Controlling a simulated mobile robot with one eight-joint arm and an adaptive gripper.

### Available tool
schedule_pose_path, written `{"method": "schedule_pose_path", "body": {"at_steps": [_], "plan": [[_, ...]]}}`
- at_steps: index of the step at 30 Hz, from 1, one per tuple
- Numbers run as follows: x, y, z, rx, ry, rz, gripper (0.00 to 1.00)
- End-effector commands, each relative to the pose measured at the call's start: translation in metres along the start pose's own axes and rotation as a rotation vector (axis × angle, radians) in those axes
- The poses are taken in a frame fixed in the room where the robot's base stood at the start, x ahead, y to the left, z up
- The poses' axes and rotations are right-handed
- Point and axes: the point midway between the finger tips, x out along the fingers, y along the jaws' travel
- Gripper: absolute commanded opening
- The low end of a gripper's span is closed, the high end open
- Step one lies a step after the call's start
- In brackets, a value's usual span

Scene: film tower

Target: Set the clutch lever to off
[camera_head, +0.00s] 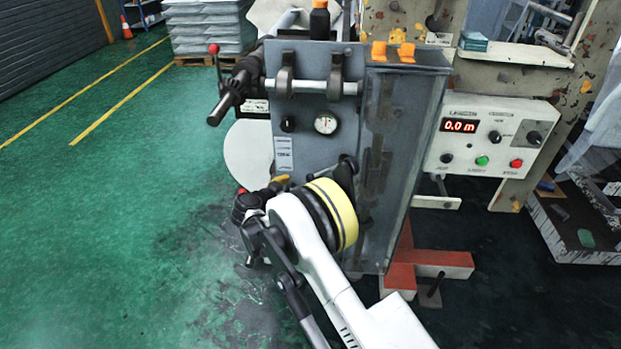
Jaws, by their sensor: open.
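A lever with a red ball knob (214,49) stands upright at the upper left side of the grey machine (300,115), beside a dark shaft. A yellow-tipped piece (280,180) and a small red spot (243,190) show low on the machine's front, close to my gripper. I cannot tell for sure which of these is the clutch lever, and no off mark is readable. My gripper (250,208) is at the lower left of the machine front, well below the red-knobbed lever. It is open; its fingertips are small and partly hidden by my arm.
A control box (490,137) reading 0.0 m, with knobs and green and red buttons, is at the right. A dark bottle (320,22) and orange pieces (393,50) are on top of the machine. The green floor at left is clear.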

Motion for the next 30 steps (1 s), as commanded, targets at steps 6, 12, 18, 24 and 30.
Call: {"method": "schedule_pose_path", "body": {"at_steps": [6,12,18,24,30], "plan": [[0.034,0.002,0.003,0.002,0.001,0.003,0.55],[0.075,0.002,0.003,0.002,0.0,0.003,0.55],[0.1,0.001,0.002,0.001,0.0,0.002,0.55],[0.106,0.0,0.0,0.0,-0.001,0.0,0.55],[0.106,0.0,0.0,0.0,-0.001,0.0,0.51]]}}
